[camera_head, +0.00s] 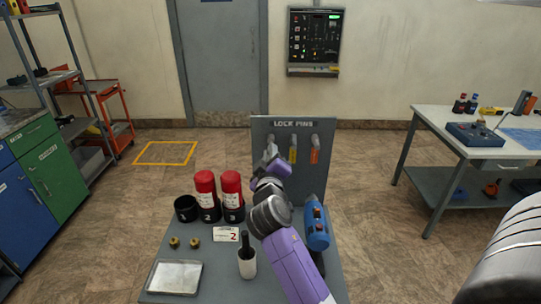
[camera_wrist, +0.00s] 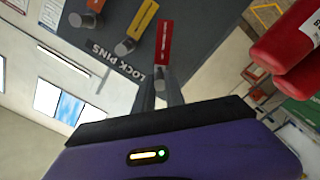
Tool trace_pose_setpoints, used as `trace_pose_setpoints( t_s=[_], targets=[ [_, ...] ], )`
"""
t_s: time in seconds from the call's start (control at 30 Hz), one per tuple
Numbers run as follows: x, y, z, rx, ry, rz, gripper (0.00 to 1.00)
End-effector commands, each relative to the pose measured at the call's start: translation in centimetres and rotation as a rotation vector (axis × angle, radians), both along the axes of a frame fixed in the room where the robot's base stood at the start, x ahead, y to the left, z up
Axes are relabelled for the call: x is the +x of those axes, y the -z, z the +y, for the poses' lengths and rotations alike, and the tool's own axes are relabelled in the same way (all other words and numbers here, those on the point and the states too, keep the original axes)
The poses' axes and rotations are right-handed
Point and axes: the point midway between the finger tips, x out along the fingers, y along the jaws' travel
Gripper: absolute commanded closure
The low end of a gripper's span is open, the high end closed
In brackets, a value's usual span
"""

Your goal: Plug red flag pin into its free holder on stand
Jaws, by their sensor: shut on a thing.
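The red flag pin (camera_wrist: 164,43) shows in the wrist view, with its grey end between my gripper's fingers. My gripper (camera_wrist: 160,80) is shut on it. In the head view my gripper (camera_head: 271,158) is in front of the left part of the upright grey stand (camera_head: 263,124), labelled LOCK PINS. A left holder (camera_head: 271,138) shows just above my gripper there. The red flag is hidden in the head view. I cannot tell whether the pin touches or enters the holder.
A yellow flag (camera_head: 293,154) and an orange flag (camera_head: 314,155) hang beside it on the stand. Two red cylinders (camera_head: 205,188) stand in black cups left of my arm.

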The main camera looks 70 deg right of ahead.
Motion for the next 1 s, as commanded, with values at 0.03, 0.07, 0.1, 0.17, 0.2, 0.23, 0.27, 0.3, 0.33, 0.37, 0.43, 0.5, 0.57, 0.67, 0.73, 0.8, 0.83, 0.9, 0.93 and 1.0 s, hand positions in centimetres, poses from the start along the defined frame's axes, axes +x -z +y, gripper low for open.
trace_pose_setpoints(
  t_s=[0.03, 0.07, 0.1, 0.17, 0.2, 0.23, 0.27, 0.3, 0.33, 0.37, 0.43, 0.5, 0.57, 0.67, 0.73, 0.8, 0.83, 0.9, 0.93, 1.0],
  targets=[
    [0.0, 0.0, -0.1, -0.001, 0.001, 0.0, 1.0],
    [0.1, 0.0, -0.2, -0.001, 0.001, 0.0, 1.0],
    [0.1, 0.0, -0.2, -0.001, 0.001, 0.0, 1.0],
    [0.1, 0.0, -0.3, -0.001, 0.001, 0.0, 1.0],
    [0.1, 0.0, -0.4, 0.001, 0.001, 0.0, 1.0],
    [0.2, 0.0, -0.5, 0.001, 0.001, 0.0, 1.0],
    [0.2, 0.0, -0.5, 0.001, 0.001, 0.0, 1.0],
    [0.2, 0.0, -0.6, 0.001, 0.001, 0.0, 1.0],
    [0.2, 0.0, -0.6, 0.001, 0.001, 0.0, 1.0],
    [0.3, 0.0, -0.7, 0.001, 0.001, 0.0, 1.0],
    [0.3, 0.0, -0.8, 0.001, 0.001, 0.0, 1.0],
    [0.3, 0.0, -0.9, 0.001, 0.001, 0.0, 1.0],
    [0.4, 0.0, -1.0, 0.001, 0.001, -0.001, 1.0],
    [0.4, 0.0, -1.2, 0.001, 0.001, -0.001, 1.0],
    [0.5, 0.0, -1.3, 0.001, 0.001, -0.001, 1.0],
    [0.6, 0.0, -1.4, 0.0, 0.0, -0.001, 1.0],
    [0.6, 0.0, -1.5, 0.0, 0.0, -0.001, 1.0],
    [0.6, 0.0, -1.6, 0.0, 0.0, -0.001, 1.0],
    [0.7, 0.0, -1.6, 0.0, 0.0, -0.001, 1.0],
    [0.7, 0.0, -1.7, 0.0, 0.0, -0.001, 1.0]
  ],
)
